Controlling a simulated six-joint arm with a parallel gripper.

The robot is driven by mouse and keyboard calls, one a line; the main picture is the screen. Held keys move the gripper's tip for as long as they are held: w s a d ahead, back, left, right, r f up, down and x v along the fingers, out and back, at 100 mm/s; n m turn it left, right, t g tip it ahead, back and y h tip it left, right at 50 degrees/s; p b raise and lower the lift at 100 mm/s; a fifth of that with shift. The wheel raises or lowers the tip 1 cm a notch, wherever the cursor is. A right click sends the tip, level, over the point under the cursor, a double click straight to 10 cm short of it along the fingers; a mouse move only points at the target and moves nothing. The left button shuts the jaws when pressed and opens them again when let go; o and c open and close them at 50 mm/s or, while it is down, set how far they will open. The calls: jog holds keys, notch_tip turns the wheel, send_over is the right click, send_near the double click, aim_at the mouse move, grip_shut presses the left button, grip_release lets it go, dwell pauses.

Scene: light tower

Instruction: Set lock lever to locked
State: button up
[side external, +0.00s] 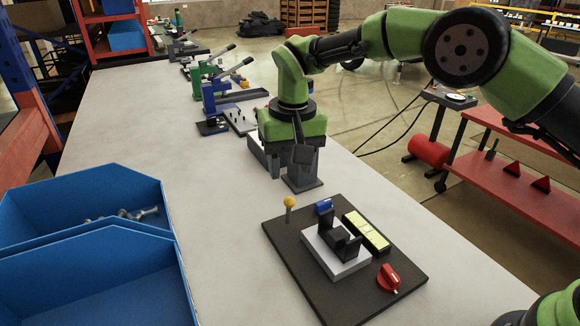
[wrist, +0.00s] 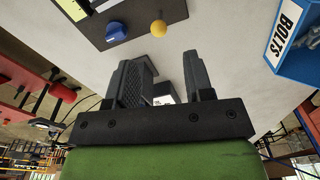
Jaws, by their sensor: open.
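A dark board (side external: 285,262) lies on the table in the side view. It carries a yellow ball-topped lever (side external: 289,203), which stands upright, and a red handle (side external: 388,279). I cannot tell which is the lock lever. A blue knob (side external: 324,207), a pale yellow-green panel (side external: 366,231) and a black clamp-like fixture on a white block (side external: 321,252) are also on it. The wrist view shows the yellow ball (wrist: 158,28) and blue knob (wrist: 116,31). My gripper (wrist: 167,72) is open and empty, apart from the board. In the side view my gripper (side external: 290,163) is behind the board.
Blue bins (side external: 85,200) stand at the left; one holds bolts. Blue and green lever devices (side external: 215,95) stand farther back on the table. A small dark plate (side external: 303,186) lies below my gripper. The table (side external: 215,230) is clear between the bins and board.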

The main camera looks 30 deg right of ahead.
jog(key=shift+s+r+n, duration=0.1)
jog(key=shift+n, duration=0.2)
jog(key=c, duration=0.6)
jog(key=r+n, duration=0.1)
jog(key=n, duration=0.1)
jog(key=s+r+n, duration=0.1)
jog(key=n, duration=0.1)
jog(key=s+r+n+t+y, duration=0.1)
jog(key=n, duration=0.2)
jog(key=shift+s, duration=0.15)
grip_shut()
jog(key=n+t+y, duration=0.1)
jog(key=n+t, duration=0.1)
jog(key=n, duration=0.8)
send_over(288, 211)
jog(key=s, duration=0.2)
notch_tip(288, 211, down, 9)
jog(key=shift+d+f, duration=0.1)
jog(key=shift+d, duration=0.05)
